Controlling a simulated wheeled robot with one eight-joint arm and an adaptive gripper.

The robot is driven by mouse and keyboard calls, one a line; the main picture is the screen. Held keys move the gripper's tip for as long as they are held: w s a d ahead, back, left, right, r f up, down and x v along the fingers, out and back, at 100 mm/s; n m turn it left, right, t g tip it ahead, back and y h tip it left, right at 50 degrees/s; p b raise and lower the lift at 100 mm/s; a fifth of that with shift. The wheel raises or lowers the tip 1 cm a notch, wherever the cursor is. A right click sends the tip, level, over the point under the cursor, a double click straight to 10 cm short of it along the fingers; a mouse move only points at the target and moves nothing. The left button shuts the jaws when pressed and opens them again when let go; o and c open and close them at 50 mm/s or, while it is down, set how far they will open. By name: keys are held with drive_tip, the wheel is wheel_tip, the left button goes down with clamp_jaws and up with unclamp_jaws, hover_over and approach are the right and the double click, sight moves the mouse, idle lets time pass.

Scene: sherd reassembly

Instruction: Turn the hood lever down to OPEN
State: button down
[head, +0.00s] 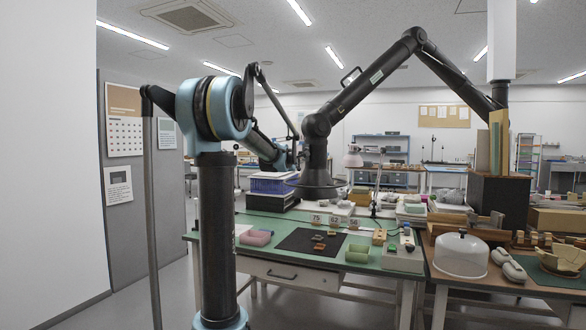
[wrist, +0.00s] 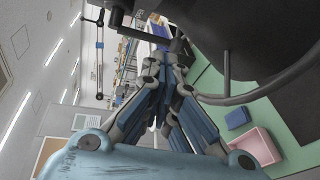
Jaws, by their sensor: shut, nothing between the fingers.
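The dark extraction hood (head: 318,182) hangs over the green table at the end of a jointed black duct arm (head: 365,88). In the wrist view the hood (wrist: 265,45) fills the upper right, with a curved rim or ring below it. In the head view my gripper is largely hidden behind my arm and the duct.
The green table (head: 215,250) carries a black mat (head: 294,241), a pink tray (head: 256,237), number cards (head: 334,221) and several small pieces. A blue crate (head: 270,184) stands behind. A clear dome (head: 461,255) is on the wooden table at right.

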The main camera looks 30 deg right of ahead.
drive_tip(key=f+v, duration=0.2)
drive_tip(key=v, duration=0.8)
drive_tip(key=shift+s+a+r, duration=0.15)
drive_tip(key=shift+s+a, duration=0.05)
drive_tip(key=shift+s, duration=0.1)
drive_tip(key=s+a+f+m+g+y, duration=0.1)
drive_tip(key=s+a+f+m+y, duration=0.15)
drive_tip(key=a+f, duration=0.55)
drive_tip(key=s+a+f+m+g+y, duration=0.1)
drive_tip(key=s+a+f+y, duration=0.3)
drive_tip(key=a, duration=0.8)
drive_tip(key=s+a+f+m+g+y, duration=0.1)
drive_tip(key=a+f, duration=0.6)
drive_tip(key=a, duration=0.4)
drive_tip(key=s+a+f+m+g+y, duration=0.1)
drive_tip(key=s+a+f+m+g, duration=0.2)
drive_tip(key=s+a+f, duration=0.4)
drive_tip(key=s+a+f+m+g+y, duration=0.2)
drive_tip(key=s+a+f, duration=0.6)
drive_tip(key=s+f, duration=0.4)
drive_tip(key=s+m+g, duration=0.1)
drive_tip(key=s, duration=0.4)
drive_tip(key=shift+a+f, duration=0.2)
drive_tip(key=shift+f, duration=0.15)
